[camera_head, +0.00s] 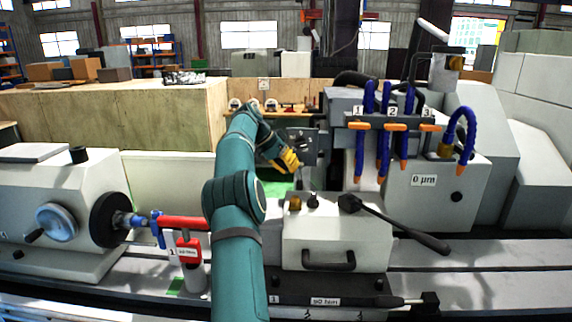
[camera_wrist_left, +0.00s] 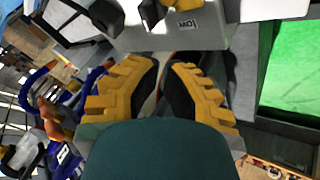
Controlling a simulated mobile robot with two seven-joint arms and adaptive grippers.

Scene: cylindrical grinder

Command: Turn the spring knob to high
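A white tailstock box (camera_head: 335,238) carries a brass knob (camera_head: 295,203), a small black knob (camera_head: 313,200) and a black lever (camera_head: 395,222) on top. In the left wrist view a LOW label (camera_wrist_left: 187,25) is on the box, near the black knob (camera_wrist_left: 151,13). The brass knob is partly cut off at the top edge. I cannot tell for sure which is the spring knob or read its setting. My left gripper (camera_head: 297,166) is behind and above the box, apart from the knobs. Its yellow fingers (camera_wrist_left: 165,65) are empty with a narrow gap between the tips. The right gripper is not in view.
Blue coolant hoses (camera_head: 385,130) with orange tips hang right of my left gripper. A red cylindrical workpiece (camera_head: 185,223) and the workhead (camera_head: 50,215) are at left. The black lever extends right over the machine bed. A green surface (camera_wrist_left: 297,70) lies behind the box.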

